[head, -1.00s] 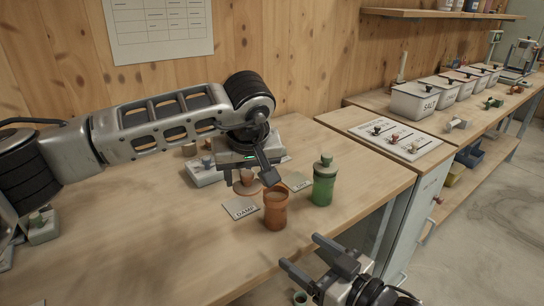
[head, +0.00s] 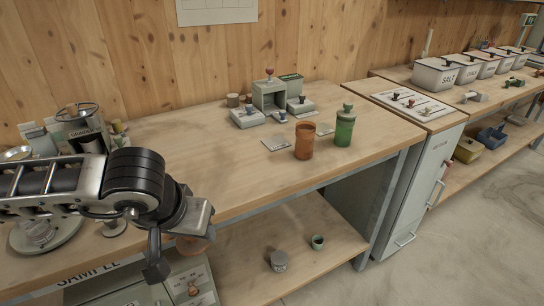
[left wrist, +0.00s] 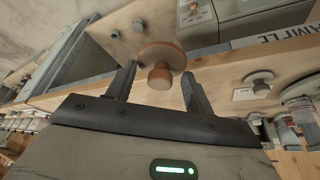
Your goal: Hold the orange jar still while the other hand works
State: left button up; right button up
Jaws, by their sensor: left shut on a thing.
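The orange jar (head: 304,142) stands upright on the bench in the head view, without a lid on it and with no gripper touching it. The lidded green jar (head: 344,127) stands to its right. My left gripper (left wrist: 160,72) is shut on the round knob of an orange-brown lid (left wrist: 170,53), seen in the left wrist view. In the head view this gripper (head: 180,245) is at lower left, in front of the bench edge and far from the jar; part of the lid (head: 192,244) shows behind it. My right gripper is out of view.
A grinder (head: 84,132) and other gear crowd the left end of the bench. A flat card (head: 276,144) lies left of the jar, with grey blocks (head: 270,95) behind. A grey pot (head: 279,260) and a small green cup (head: 317,241) sit on the lower shelf. The middle bench top is clear.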

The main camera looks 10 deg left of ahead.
aim_at(305, 134)
jog(key=z, duration=0.15)
jog(key=i, duration=1)
jog(key=u, duration=0.6)
